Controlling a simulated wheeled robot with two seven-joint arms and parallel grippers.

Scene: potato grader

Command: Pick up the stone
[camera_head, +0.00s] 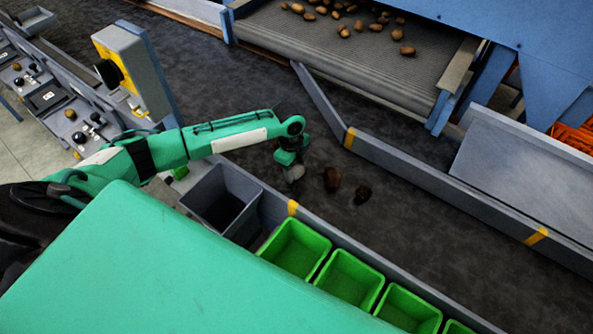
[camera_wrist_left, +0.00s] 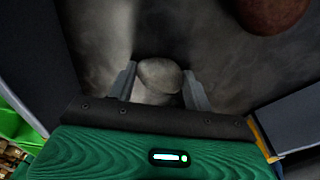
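A pale grey stone (camera_head: 295,173) is at the tip of my left gripper (camera_head: 291,160), over the dark belt near its left side in the head view. In the left wrist view the stone (camera_wrist_left: 160,75) sits between the two fingers (camera_wrist_left: 162,88) and fills the gap, with a finger against each side. The gripper looks shut on it. Whether the stone touches the belt cannot be told. My right gripper is in neither view.
A reddish-brown lump (camera_head: 332,178) and a darker one (camera_head: 362,194) lie right of the gripper. A grey bin (camera_head: 243,218) and several green bins (camera_head: 300,268) line the near rail. Potatoes (camera_head: 407,51) lie on the upper conveyor. A control post (camera_head: 137,70) stands left.

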